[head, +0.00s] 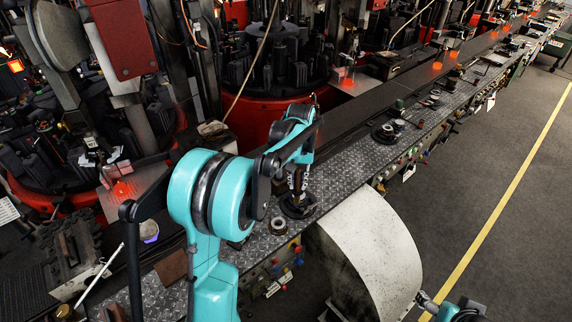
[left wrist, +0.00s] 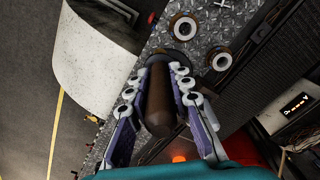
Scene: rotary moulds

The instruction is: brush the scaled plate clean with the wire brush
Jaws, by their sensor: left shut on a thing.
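My left gripper (head: 297,182) points down over the diamond-plate bench. In the left wrist view its fingers (left wrist: 158,80) are shut on a dark brown cylinder (left wrist: 160,105), which may be the wire brush's handle; no bristles show. The cylinder's far end is over or in a dark round ring (left wrist: 174,56); I cannot tell if they touch. The ring also shows in the head view (head: 298,207), below the gripper. A flat rusty-brown square (head: 172,267), possibly the scaled plate, lies on the bench left of my left arm. My right gripper (head: 428,303) shows small at the bottom right.
The bench (head: 345,172) carries small metal rings (head: 278,226) and several tools farther along. A curved pale cover (head: 372,245) stands at its front. Red-based rotary machines (head: 270,122) and glowing orange pieces (head: 122,190) are behind. The floor with a yellow line (head: 505,187) is clear.

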